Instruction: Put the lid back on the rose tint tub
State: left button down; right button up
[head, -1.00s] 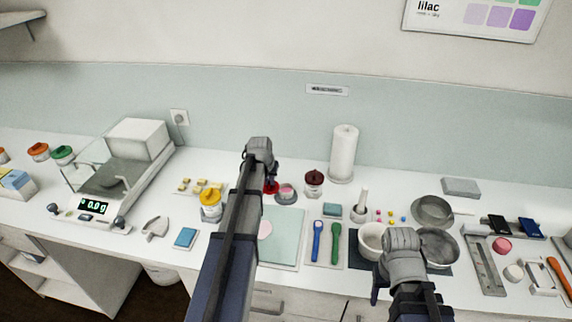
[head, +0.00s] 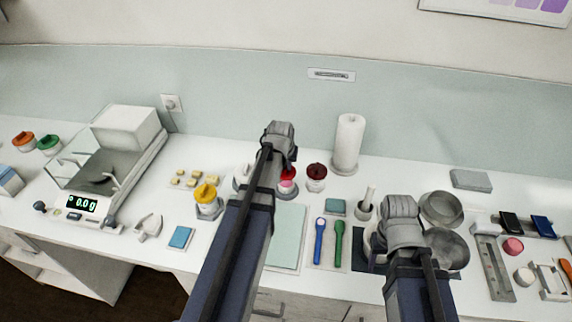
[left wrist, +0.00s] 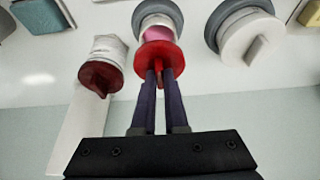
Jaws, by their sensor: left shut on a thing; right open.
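The rose tint tub (head: 287,187) stands open at the back of the counter, pink inside. It also shows in the left wrist view (left wrist: 157,33), in a grey ring. My left gripper (left wrist: 160,75) is shut on the red lid (left wrist: 165,56). In the head view the red lid (head: 291,172) shows just above and behind the pink, partly hidden by my arm. Pink is still visible beside the lid, so it looks held above the tub; the exact gap cannot be told. My right gripper (head: 376,245) is open, empty, near the metal bowls, its fingers mostly hidden.
A dark-red-lidded tub (head: 316,177) stands close right of the rose tub. A white-lidded tub (left wrist: 245,38) is on the other side. A paper roll (head: 348,145) stands behind. A yellow-lidded tub (head: 207,199), scale (head: 82,205) and green mat (head: 287,232) are nearby.

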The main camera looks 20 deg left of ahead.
aim_at(285, 173)
pick_arm(q)
jog(key=shift+f+b, duration=1.8)
jog(key=shift+f, duration=0.2)
pick_arm(e)
jog(key=shift+f, duration=2)
pick_arm(q)
jog(key=shift+f+b, duration=0.6)
jog(key=shift+b, duration=0.05)
pick_arm(e)
jog(key=shift+f, duration=0.65)
pick_arm(q)
jog(key=shift+c, duration=1.9)
grip_release()
jog(key=shift+r, duration=0.1)
pick_arm(e)
jog(key=shift+r, duration=0.1)
pick_arm(q)
notch_tip(285, 173, up, 4)
jog(key=p, duration=0.4)
jog(key=shift+r+p, duration=0.2)
jog(key=shift+p, duration=0.15)
pick_arm(e)
notch_tip(285, 173, up, 4)
jog(key=shift+r, duration=0.2)
pick_arm(q)
jog(key=shift+c, duration=0.3)
grip_shut()
